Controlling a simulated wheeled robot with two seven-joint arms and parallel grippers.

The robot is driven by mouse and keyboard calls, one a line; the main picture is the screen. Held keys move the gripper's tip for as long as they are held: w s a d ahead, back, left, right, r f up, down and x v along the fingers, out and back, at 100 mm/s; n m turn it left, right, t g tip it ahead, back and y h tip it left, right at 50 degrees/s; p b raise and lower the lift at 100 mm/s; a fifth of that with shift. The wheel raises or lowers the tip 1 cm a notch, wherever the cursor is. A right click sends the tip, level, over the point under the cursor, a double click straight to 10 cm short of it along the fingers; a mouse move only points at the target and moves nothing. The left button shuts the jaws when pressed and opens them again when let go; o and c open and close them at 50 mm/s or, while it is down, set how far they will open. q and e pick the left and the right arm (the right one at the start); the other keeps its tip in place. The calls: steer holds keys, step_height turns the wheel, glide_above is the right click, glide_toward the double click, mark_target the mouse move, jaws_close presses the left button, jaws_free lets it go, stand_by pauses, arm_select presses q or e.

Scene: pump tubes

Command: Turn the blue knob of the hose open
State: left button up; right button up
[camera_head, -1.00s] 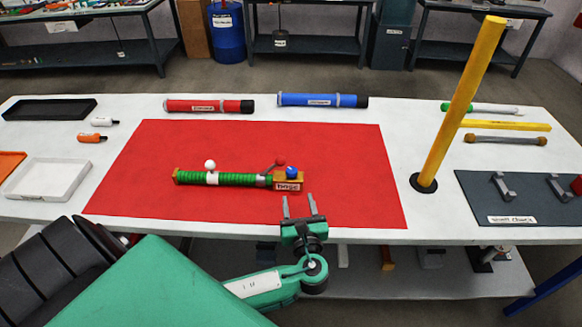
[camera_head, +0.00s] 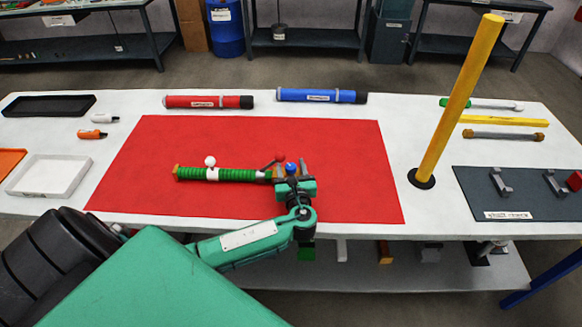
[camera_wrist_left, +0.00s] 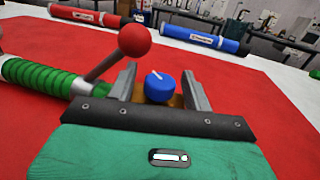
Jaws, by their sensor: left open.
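A green ribbed hose (camera_head: 235,175) lies on the red mat (camera_head: 345,195), with a white ball (camera_head: 210,161) near its left part. The blue knob (camera_head: 291,168) sits at the hose's right end. In the left wrist view the blue knob (camera_wrist_left: 159,87) stands between the open fingers of my left gripper (camera_wrist_left: 160,88), with visible gaps on both sides. A white mark shows on its top. A red ball on a grey lever (camera_wrist_left: 134,41) is just left of the fingers. In the head view my left gripper (camera_head: 292,172) hides most of the hose's end block. My right gripper is not in view.
A red tube (camera_head: 208,102) and a blue tube (camera_head: 320,96) lie behind the mat. A yellow post (camera_head: 455,105) stands to the right. White and black trays are at the left. The mat around the hose is mostly clear.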

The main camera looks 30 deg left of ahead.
arm_select(q)
steer(key=c, duration=0.9)
steer(key=shift+c, duration=0.2)
